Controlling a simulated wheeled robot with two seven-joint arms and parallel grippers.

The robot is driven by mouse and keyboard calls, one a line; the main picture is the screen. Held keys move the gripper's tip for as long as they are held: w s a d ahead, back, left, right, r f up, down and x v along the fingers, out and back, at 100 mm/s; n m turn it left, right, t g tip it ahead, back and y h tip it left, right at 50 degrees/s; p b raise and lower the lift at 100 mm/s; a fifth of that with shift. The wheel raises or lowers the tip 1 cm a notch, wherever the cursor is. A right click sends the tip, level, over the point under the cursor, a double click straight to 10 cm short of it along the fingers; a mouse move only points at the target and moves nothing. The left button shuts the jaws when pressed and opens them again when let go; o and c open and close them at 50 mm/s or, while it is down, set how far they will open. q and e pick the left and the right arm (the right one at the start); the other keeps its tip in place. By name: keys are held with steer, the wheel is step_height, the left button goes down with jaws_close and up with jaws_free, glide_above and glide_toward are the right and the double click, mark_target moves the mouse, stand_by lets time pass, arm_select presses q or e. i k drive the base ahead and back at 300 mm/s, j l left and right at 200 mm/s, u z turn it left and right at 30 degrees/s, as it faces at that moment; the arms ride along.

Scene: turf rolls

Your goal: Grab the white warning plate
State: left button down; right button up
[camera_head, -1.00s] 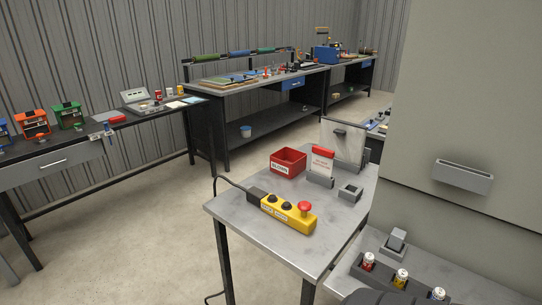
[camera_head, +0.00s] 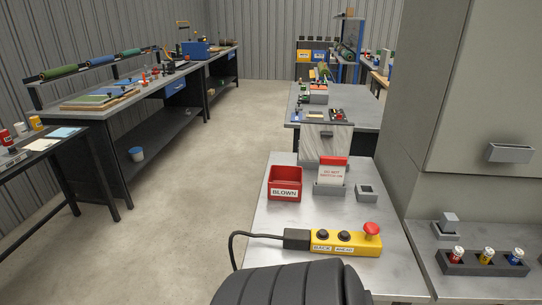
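The white warning plate (camera_head: 331,175) has a red top band and red lettering. It stands upright in a grey holder (camera_head: 329,189) on the grey metal table ahead, between a red bin and a small grey square block. Neither of my grippers shows in the head view. A dark ribbed part of mine covers the near edge of the table at the bottom.
The red bin (camera_head: 285,184) labelled BLOWN is left of the plate. A yellow control box (camera_head: 345,243) with a red button lies in front, its black cable running left. A grey cabinet (camera_head: 465,90) stands at the right. Open floor (camera_head: 190,220) lies to the left.

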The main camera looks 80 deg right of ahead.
mark_target(331, 171)
steer(key=i+z, duration=0.45)
steer(key=i+j+z, duration=0.15)
steer(key=i+z, duration=0.3)
steer(key=i+j+z, duration=0.45)
steer(key=i, duration=0.15)
steer(key=i+l+z, duration=0.15)
steer(key=z, duration=0.3)
steer(key=i+l+z, duration=0.1)
steer(key=z, duration=0.35)
steer(key=i+z, duration=0.25)
steer(key=z, duration=0.2)
steer(key=i+z, duration=0.2)
steer(key=z, duration=0.2)
steer(key=i+j+z, duration=0.15)
steer(key=z, duration=0.3)
steer(key=i+j+z, duration=0.15)
steer(key=z, duration=0.3)
